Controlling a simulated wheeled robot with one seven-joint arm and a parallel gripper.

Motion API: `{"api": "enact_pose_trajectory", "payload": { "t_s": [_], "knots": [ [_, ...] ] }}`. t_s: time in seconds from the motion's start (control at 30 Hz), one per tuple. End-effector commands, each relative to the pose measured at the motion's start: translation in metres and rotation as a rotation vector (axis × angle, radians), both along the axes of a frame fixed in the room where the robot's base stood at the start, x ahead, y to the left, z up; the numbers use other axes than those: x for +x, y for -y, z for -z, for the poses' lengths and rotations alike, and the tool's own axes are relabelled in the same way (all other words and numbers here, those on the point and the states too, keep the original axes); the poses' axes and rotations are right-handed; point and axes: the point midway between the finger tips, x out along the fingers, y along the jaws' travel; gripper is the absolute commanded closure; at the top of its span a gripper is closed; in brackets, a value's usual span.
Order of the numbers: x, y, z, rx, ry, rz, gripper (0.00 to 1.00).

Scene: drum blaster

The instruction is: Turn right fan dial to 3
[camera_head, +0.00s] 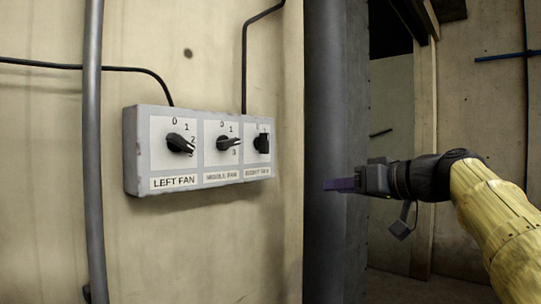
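A grey control box (129,151) is fixed to the wall at the left of centre, with three black dials on white plates. The right fan dial (262,143) is at the box's right end, above a label that reads roughly RIGHT FAN; its pointer setting is too small to tell. The middle fan dial (228,143) points to the right.
A grey vertical pipe (92,150) runs down the wall left of the box. Black cables (244,60) run to the box top. A dark vertical post (323,90) stands between the box and the doorway at right. The space before the box is clear.

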Motion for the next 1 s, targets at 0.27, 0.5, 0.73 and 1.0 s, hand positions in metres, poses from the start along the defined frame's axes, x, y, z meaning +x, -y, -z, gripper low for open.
{"api": "enact_pose_trajectory", "payload": {
  "t_s": [0.27, 0.5, 0.73, 1.0],
  "knots": [
    [-0.04, -0.01, -0.089, -0.018, 0.296, -0.139, 0.65],
    [-0.04, -0.01, -0.09, -0.017, 0.299, -0.141, 0.65],
    [-0.035, -0.017, -0.091, -0.015, 0.296, -0.143, 0.65],
    [-0.01, -0.049, -0.094, -0.015, 0.294, -0.145, 0.65]
  ]
}}
